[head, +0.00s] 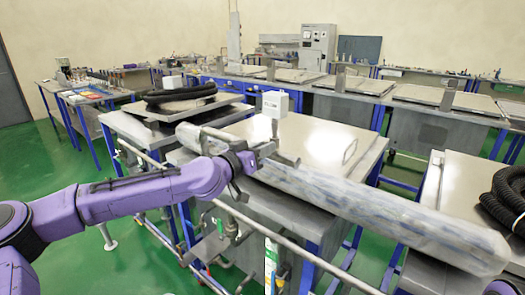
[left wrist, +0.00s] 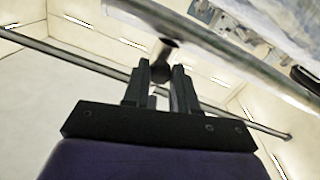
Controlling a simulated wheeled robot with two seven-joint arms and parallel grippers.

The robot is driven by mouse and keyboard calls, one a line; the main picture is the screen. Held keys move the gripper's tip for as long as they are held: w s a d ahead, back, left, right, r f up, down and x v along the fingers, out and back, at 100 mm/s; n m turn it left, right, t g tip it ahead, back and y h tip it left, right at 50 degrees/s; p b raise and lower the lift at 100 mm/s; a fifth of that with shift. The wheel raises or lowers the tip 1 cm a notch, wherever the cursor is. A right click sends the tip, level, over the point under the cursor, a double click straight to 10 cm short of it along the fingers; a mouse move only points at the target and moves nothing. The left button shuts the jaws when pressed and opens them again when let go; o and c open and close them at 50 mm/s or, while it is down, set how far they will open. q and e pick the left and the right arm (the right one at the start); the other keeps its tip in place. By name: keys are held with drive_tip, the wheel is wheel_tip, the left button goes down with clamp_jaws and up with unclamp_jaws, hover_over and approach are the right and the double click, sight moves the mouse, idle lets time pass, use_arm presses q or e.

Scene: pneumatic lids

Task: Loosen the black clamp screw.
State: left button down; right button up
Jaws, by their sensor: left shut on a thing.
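My left gripper (head: 258,156) is at the clamp area of the near bench, beside the long plastic-wrapped roll. In the left wrist view, its two dark fingers (left wrist: 162,72) stand on either side of a short dark cylinder (left wrist: 165,50), which looks like the end of the clamp screw. The gripper is shut on it. A grey bar (left wrist: 200,40) runs past just beyond the cylinder. In the head view the screw is hidden behind my wrist and fingers. A grey clamp piece with a white box (head: 275,104) on top stands just above the gripper. My right gripper is out of view.
The wrapped roll (head: 385,213) runs across the near bench to the lower right. A metal lid (head: 310,138) lies behind it. Black hoses lie left (head: 180,95) and right (head: 508,195). A metal rail (head: 270,238) crosses the bench front.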

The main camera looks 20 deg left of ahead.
use_arm(q)
drive_tip(key=shift+f+n+t+y+b, duration=0.1)
drive_tip(key=shift+n+t+y+b, duration=0.1)
drive_tip(key=shift+n+b, duration=4.45)
drive_tip(key=shift+f+n+t+y+b, duration=0.15)
drive_tip(key=shift+n+b, duration=1.9)
drive_tip(key=shift+n, duration=5.2)
drive_tip(key=shift+r, duration=0.15)
drive_tip(key=c, duration=0.9)
unclamp_jaws()
drive_tip(key=v, duration=1)
drive_tip(key=shift+s+b, duration=0.35)
